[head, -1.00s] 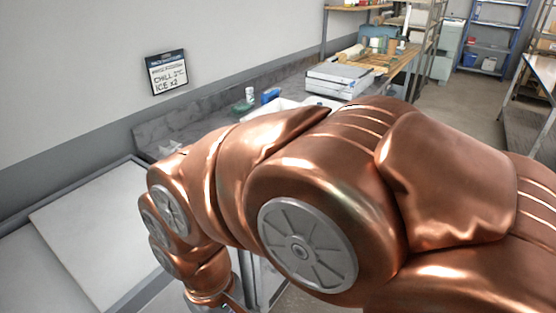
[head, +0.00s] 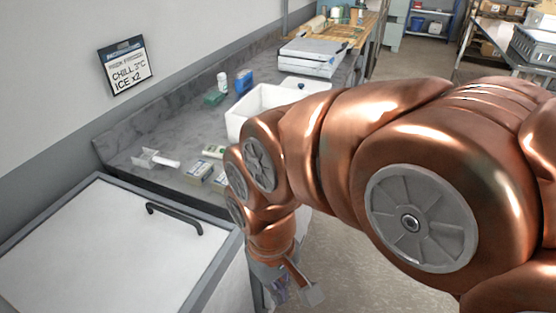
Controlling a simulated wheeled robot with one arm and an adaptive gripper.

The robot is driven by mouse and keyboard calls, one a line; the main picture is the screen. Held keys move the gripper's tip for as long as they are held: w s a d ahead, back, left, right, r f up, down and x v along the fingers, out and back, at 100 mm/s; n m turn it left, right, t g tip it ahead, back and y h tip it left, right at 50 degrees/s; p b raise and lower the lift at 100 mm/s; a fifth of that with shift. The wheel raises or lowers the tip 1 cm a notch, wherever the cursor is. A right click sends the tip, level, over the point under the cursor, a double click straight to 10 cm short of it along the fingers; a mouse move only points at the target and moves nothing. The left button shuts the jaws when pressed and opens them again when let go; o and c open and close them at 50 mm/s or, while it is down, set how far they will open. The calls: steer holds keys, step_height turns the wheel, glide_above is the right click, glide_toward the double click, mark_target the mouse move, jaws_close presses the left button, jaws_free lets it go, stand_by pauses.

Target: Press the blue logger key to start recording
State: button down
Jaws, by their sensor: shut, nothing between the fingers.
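I cannot make out a blue logger key for certain. Small pale packs or devices with green and yellow faces (head: 199,171) lie on the grey stone counter (head: 130,148), partly behind my arm. A white object with a handle-like bar (head: 156,159) lies to their left. My gripper (head: 297,297) hangs at the bottom of the view, below the counter top and in front of it. It is shut and empty, apart from the things on the counter.
A white chest lid with a black handle (head: 174,219) fills the lower left. On the counter stand an open white box (head: 262,101), a blue item (head: 243,82), a green item (head: 213,98) and a silver case (head: 312,58). A wall sign (head: 126,68) reads "CHILL 2°C ICE x2".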

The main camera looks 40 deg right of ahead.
steer(key=w+d+r+t+y, duration=0.1)
steer(key=w+r+t+y, duration=0.15)
steer(key=w, duration=0.95)
steer(key=w+d+r+t+y, duration=0.1)
steer(key=w+y, duration=0.2)
steer(key=w, duration=0.9)
steer(key=w+d+t, duration=0.2)
steer(key=w+d, duration=0.2)
steer(key=d, duration=0.4)
steer(key=w+d+f+m+t, duration=0.1)
steer(key=w+d, duration=0.4)
steer(key=d, duration=0.4)
steer(key=w+d+f+t, duration=0.1)
steer(key=w+d+t, duration=0.1)
steer(key=w+d, duration=0.3)
steer(key=d, duration=0.4)
steer(key=shift+d+f+m+t, duration=0.2)
steer(key=shift+f+m+t, duration=0.05)
steer(key=shift+m+t, duration=0.15)
steer(key=shift+f, duration=0.1)
